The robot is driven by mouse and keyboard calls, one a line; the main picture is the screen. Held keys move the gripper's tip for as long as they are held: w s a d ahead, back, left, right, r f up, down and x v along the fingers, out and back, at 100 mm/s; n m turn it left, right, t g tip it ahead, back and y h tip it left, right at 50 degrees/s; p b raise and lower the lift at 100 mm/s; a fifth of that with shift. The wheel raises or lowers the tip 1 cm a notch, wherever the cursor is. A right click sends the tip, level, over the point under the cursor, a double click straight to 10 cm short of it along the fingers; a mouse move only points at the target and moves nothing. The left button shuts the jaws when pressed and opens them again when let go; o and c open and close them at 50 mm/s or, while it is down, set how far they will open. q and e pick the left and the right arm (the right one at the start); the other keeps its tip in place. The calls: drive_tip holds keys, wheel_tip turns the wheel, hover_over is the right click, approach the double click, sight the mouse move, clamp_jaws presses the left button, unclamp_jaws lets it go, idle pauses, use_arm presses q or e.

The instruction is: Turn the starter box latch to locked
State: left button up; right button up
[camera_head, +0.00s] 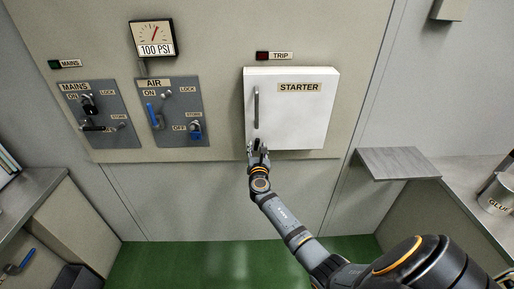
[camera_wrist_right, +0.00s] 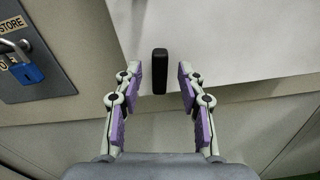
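The white starter box (camera_head: 312,115) hangs on the wall panel with its door shut and a "STARTER" label on it. A grey vertical bar handle (camera_head: 256,108) is on the left of its door. A small black upright latch (camera_wrist_right: 159,71) shows against the box's lower part in the right wrist view. My left gripper is out of view.
Left of the box are the air panel (camera_head: 178,99) with a blue padlock (camera_head: 196,133) and the mains panel (camera_head: 117,103). A gauge (camera_head: 154,38) reads "100 PSI". A grey shelf (camera_head: 397,162) juts out at the right. A dark red trip lamp (camera_head: 262,56) sits above the box.

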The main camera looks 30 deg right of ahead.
drive_tip(key=shift+w+d, duration=0.15)
drive_tip(key=shift+w, duration=0.05)
drive_tip(key=shift+c, duration=0.2)
clamp_jaws()
